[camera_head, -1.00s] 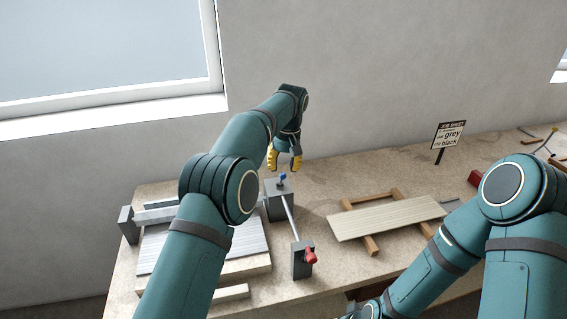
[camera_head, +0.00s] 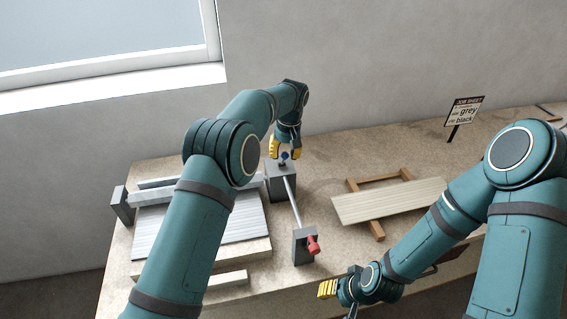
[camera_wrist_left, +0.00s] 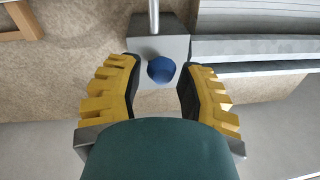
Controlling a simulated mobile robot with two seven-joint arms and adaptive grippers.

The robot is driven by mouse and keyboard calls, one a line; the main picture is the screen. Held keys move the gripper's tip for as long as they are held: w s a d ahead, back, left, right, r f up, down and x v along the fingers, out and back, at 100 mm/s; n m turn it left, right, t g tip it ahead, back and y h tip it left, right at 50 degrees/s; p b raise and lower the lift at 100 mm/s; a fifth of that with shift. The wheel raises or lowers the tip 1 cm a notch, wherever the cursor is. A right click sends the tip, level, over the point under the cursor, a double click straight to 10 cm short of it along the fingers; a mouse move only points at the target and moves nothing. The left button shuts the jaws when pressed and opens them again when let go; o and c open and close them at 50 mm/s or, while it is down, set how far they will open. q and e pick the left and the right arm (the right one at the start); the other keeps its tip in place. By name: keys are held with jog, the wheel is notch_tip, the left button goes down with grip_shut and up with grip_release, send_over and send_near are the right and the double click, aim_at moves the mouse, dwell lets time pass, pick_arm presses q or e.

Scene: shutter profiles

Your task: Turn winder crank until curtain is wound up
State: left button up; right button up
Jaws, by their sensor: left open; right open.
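A blue knob (camera_head: 284,156) sits on top of a grey block (camera_head: 281,184) at the back of the bench. A metal rod (camera_head: 293,201) runs from this block to a front grey block (camera_head: 304,248) with a red handle (camera_head: 314,245). The slatted grey curtain (camera_head: 238,220) lies on the left, partly hidden by my left arm. My left gripper (camera_head: 285,148) is open and points down over the blue knob. In the left wrist view the knob (camera_wrist_left: 161,70) shows between its yellow fingers, with gaps on both sides. My right gripper (camera_head: 328,289) is open and empty near the bench's front edge.
A pale slatted panel (camera_head: 390,204) lies on wooden bars to the right. A job sheet sign (camera_head: 464,110) stands behind it, reading "grey" and "black". A wall with a window rises behind the bench. Bare bench lies between the rod and the panel.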

pick_arm(q)
jog(key=shift+a+f, duration=0.2)
jog(key=shift+f, duration=1.9)
